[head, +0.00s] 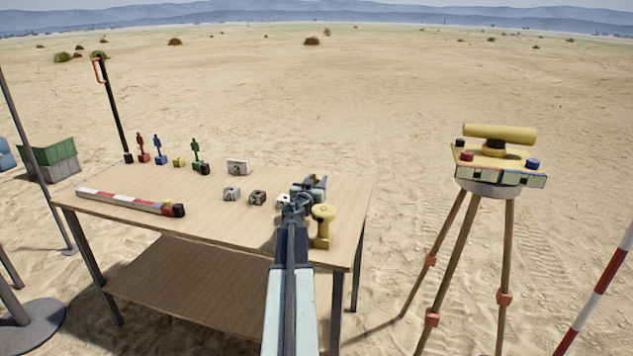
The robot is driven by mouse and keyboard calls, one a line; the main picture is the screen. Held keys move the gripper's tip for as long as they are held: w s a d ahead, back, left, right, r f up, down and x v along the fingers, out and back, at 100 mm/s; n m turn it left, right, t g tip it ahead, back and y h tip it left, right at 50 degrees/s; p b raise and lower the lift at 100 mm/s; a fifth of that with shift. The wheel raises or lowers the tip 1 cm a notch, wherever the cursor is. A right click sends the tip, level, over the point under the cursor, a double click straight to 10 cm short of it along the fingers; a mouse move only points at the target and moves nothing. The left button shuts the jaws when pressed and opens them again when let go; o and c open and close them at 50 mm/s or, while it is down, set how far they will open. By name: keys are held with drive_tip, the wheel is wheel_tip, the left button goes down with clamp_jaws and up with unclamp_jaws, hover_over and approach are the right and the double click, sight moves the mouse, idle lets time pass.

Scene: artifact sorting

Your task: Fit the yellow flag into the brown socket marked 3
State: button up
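My gripper (309,186) is over the right part of the table, seen from behind along my arm. Its fingers are small and partly hidden, so I cannot tell whether they are open or hold anything. I cannot make out a yellow flag for sure. A small yellow block (179,162) stands with no figure on it in the row at the back left. A brown block (257,198) with a pale mark, too small to read surely, sits left of my gripper. A grey block (232,193) and a whitish block (283,200) flank it.
A large yellow round-headed tool (322,226) stands close right of my arm. Red (143,148), blue (159,150) and green (196,154) figures stand at the back left. A grey marked plate (237,167) stands behind the blocks. A striped bar (130,201) lies front left.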

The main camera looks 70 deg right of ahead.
drive_tip(key=shift+r, duration=0.1)
wheel_tip(320, 180, up, 10)
drive_tip(key=p, duration=1)
